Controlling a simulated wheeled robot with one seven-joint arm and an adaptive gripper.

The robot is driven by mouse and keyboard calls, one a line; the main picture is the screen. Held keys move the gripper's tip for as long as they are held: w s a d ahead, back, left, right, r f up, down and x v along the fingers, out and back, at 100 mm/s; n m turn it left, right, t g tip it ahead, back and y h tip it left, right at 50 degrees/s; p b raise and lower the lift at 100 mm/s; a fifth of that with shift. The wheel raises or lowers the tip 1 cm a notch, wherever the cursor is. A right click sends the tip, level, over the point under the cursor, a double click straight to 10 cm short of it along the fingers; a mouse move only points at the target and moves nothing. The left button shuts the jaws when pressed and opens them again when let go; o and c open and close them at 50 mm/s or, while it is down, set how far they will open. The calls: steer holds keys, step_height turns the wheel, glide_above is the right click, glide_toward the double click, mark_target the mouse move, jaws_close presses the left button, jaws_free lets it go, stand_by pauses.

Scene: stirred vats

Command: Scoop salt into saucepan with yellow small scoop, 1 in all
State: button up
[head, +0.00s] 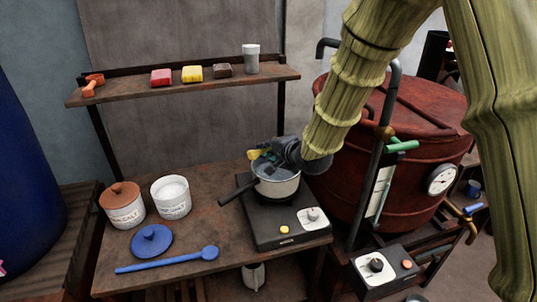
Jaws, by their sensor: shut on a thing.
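My gripper (285,153) is over the saucepan and is shut on the yellow scoop (257,154), which sticks out to its left above the pan's rim. Whether the scoop holds anything is too small to tell. The saucepan (277,188) is pale outside with a dark inside, and its black handle points to the lower left; it stands on a black hotplate (262,235). A white jar (125,216) with a brown lid on seems to be labelled salt. Beside it, an open white jar (173,207) holds white stuff; its label is hard to read.
A blue lid (151,240) and a long blue spoon (170,261) lie on the bench in front of the jars. A shelf (130,95) behind carries red, yellow and brown blocks, a grey cup and an orange thing. A red vat (395,150) with pipes stands close on the right.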

steer(key=shift+f+m+t+y+b, duration=0.2)
steer(key=shift+t+y+b, duration=0.4)
steer(key=shift+b, duration=1.25)
steer(key=shift+f+m+t+y+b, duration=0.1)
steer(key=shift+f+t+y+b, duration=0.15)
steer(key=shift+t+b, duration=1.05)
steer(key=shift+d+r+y+b, duration=0.15)
steer(key=shift+y+b, duration=0.2)
steer(key=shift+b, duration=0.95)
